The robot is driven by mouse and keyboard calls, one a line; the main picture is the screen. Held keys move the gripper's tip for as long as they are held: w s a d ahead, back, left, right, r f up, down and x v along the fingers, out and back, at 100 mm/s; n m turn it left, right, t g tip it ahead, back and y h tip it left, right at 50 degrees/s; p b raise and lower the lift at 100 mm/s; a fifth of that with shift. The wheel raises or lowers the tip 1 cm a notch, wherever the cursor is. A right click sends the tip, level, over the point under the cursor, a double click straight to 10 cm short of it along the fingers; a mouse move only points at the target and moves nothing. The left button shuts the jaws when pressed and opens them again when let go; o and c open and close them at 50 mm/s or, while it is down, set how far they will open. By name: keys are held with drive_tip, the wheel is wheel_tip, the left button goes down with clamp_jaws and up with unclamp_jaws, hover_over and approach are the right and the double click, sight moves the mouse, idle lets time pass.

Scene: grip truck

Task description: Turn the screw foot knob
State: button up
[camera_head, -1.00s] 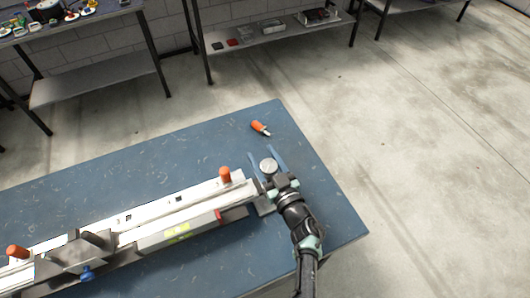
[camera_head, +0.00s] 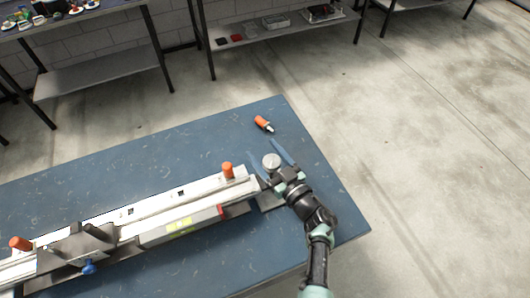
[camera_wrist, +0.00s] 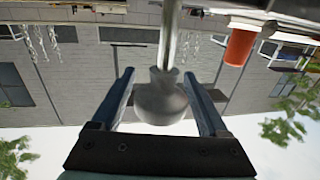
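The screw foot knob (camera_head: 271,161) is a round silver knob at the right end of the long white rail (camera_head: 190,199). In the wrist view the knob (camera_wrist: 161,100) hangs under a metal rod, between my two blue fingers. My gripper (camera_head: 261,147) is open around it, also seen in the wrist view (camera_wrist: 160,74). Gaps show between the knob and both fingers there. In the head view my wrist covers part of the knob's mounting.
The rail lies along the blue table (camera_head: 180,150) with orange handles (camera_head: 227,170) on it. A loose orange-handled item (camera_head: 263,123) lies beyond the gripper. A level-like bar (camera_head: 180,226) lies along the rail's near side. Shelves stand at the back; the floor at right is clear.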

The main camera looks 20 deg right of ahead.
drive_tip(key=shift+o, duration=0.4)
drive_tip(key=p+v, duration=0.1)
drive_tip(key=v, duration=1.2)
idle(0.6)
